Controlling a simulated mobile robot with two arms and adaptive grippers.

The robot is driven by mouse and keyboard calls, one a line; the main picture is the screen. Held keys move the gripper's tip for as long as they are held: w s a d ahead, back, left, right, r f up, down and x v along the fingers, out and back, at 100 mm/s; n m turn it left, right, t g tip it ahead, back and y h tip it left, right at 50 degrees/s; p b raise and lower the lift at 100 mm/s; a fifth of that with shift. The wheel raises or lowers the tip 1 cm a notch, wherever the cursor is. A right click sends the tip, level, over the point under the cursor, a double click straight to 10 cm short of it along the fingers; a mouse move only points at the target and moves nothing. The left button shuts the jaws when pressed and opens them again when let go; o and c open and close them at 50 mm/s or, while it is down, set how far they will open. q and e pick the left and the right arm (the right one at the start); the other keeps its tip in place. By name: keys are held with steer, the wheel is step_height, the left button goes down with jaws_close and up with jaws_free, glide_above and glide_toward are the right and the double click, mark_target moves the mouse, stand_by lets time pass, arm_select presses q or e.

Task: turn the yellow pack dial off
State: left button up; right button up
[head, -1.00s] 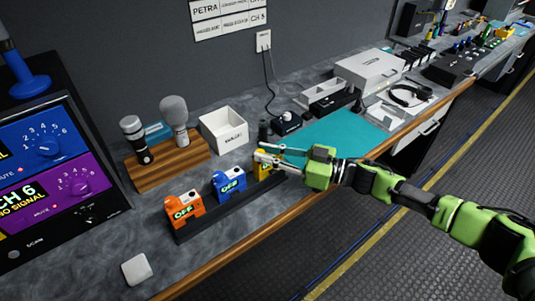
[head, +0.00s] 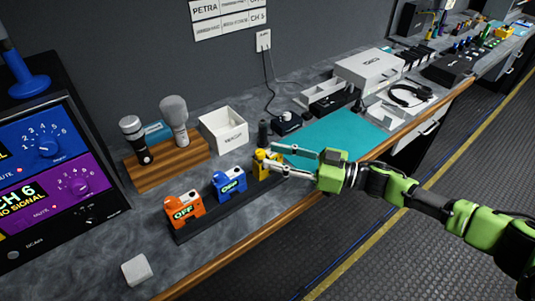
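The yellow pack (head: 262,168) stands at the right end of a black rack (head: 222,214), partly covered by my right gripper. Its dial and label cannot be read from here. My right gripper (head: 274,156) reaches in from the right. Its two fingers are apart, with their tips close to the upper right side of the pack; I cannot tell whether they touch it. A blue pack (head: 229,187) and an orange pack (head: 184,211) stand in the same rack; both show "OFF". My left gripper is out of view.
Behind the rack are a white box (head: 224,132), a wooden block (head: 166,163) with two microphones, and a small dark cylinder (head: 263,133). A teal mat (head: 345,133) lies to the right. A white block (head: 136,269) sits near the front edge.

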steer(key=v, duration=0.9)
steer(key=shift+a, duration=0.1)
